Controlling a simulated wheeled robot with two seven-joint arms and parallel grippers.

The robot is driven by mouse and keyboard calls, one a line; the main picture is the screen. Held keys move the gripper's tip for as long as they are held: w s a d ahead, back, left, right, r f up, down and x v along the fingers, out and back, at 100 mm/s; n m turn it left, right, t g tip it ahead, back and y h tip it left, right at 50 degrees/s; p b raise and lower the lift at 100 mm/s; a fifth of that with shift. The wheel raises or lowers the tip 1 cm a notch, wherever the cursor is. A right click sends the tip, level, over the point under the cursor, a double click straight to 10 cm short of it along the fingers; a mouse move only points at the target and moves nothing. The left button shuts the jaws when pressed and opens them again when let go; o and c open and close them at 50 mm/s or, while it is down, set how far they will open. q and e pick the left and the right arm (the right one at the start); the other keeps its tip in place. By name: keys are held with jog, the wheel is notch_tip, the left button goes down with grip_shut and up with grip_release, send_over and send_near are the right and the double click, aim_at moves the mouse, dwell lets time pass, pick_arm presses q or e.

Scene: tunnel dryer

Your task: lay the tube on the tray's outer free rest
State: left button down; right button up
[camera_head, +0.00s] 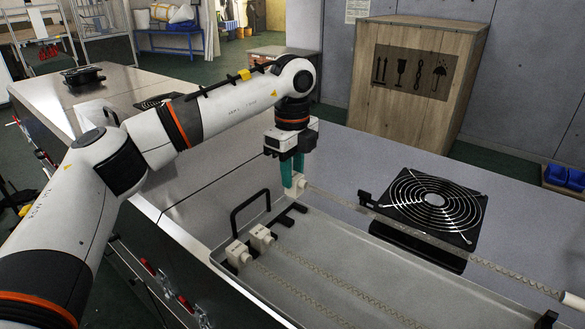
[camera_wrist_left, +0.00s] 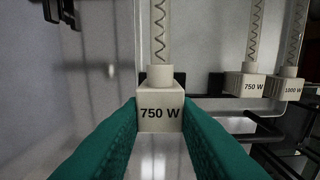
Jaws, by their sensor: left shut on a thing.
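My left gripper (camera_head: 292,180) has teal fingers shut on the white end cap of a clear coiled tube (camera_head: 430,240). That cap (camera_wrist_left: 160,112) reads "750 W" in the left wrist view. The tube runs to the right along the far side of the grey tray (camera_head: 335,235), to another white cap (camera_head: 573,300). I cannot tell whether it touches anything below. Two other tubes lie in the tray, with end caps (camera_head: 238,254) and (camera_head: 262,238); in the wrist view their caps read "750 W" (camera_wrist_left: 252,86) and "1000 W" (camera_wrist_left: 291,90). A black rest (camera_head: 290,214) shows beside them. My right gripper is not in view.
A black round fan grille (camera_head: 433,202) sits on the bench behind the tray. A black handle (camera_head: 250,207) rises at the tray's left end. A wooden crate (camera_head: 415,85) stands beyond the bench. The bench top left of the tray is mostly bare.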

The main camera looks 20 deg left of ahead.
aim_at(292, 195)
pick_arm(q)
jog(key=shift+w+f+b, duration=0.1)
jog(key=shift+f+b, duration=0.75)
jog(key=shift+f, duration=0.75)
jog(key=shift+r, duration=0.1)
dwell(0.5)
jog(key=shift+f+b, duration=1.5)
jog(key=shift+f, duration=0.15)
jog(key=c, duration=1.1)
grip_release()
jog(key=shift+o, duration=0.2)
